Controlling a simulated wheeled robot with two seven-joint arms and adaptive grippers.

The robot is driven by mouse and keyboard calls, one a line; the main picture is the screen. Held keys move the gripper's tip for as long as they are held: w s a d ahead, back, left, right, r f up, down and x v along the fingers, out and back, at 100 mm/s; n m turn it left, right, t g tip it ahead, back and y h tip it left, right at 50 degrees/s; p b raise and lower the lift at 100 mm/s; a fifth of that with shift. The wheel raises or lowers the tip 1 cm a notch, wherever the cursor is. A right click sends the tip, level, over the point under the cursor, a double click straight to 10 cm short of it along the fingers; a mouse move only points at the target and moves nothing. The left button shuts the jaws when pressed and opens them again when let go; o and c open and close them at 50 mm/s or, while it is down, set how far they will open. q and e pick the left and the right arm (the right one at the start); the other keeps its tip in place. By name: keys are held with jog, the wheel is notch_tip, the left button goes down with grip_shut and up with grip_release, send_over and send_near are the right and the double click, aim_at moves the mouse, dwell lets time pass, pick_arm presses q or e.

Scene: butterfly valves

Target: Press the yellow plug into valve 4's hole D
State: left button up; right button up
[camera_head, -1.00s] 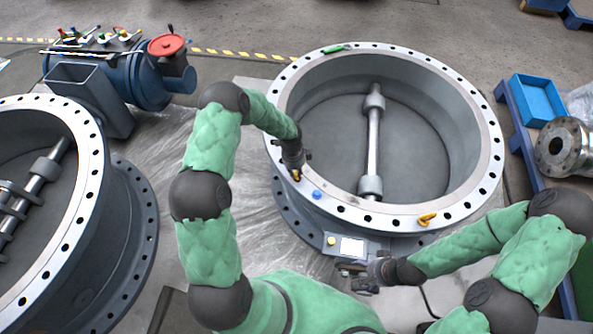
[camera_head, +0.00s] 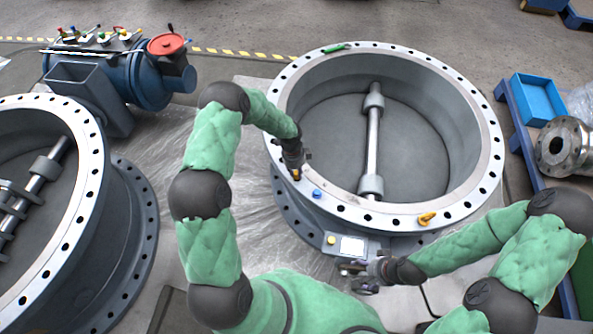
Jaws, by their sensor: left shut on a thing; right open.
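The large grey valve (camera_head: 470,205) stands in the middle, its round flange ringed with dark bolt holes. My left gripper (camera_head: 296,172) is at the left part of the flange rim, pointing down. It is shut on a small yellow plug (camera_head: 296,176), which is mostly hidden; I cannot tell whether the plug is in a hole. A blue plug (camera_head: 317,193) sits on the rim just right of it. A yellow-orange piece (camera_head: 427,218) is on the front right of the rim. My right gripper (camera_head: 352,275) is open in front of the valve, low by its base.
A second valve (camera_head: 92,210) stands at the left. A blue actuator (camera_head: 150,80) with a red cap is behind it. A green piece (camera_head: 334,48) lies on the far rim. A blue tray (camera_head: 538,98) and a metal flanged part (camera_head: 562,150) are at the right.

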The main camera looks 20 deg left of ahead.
pick_arm(q)
jog(key=shift+f+b, duration=0.75)
jog(key=shift+f, duration=0.35)
dwell(1.1)
jog(key=shift+f, duration=0.1)
jog(key=o, duration=0.9)
jog(key=o, duration=0.5)
jog(key=shift+r+p, duration=2.1)
jog(key=shift+r, duration=0.95)
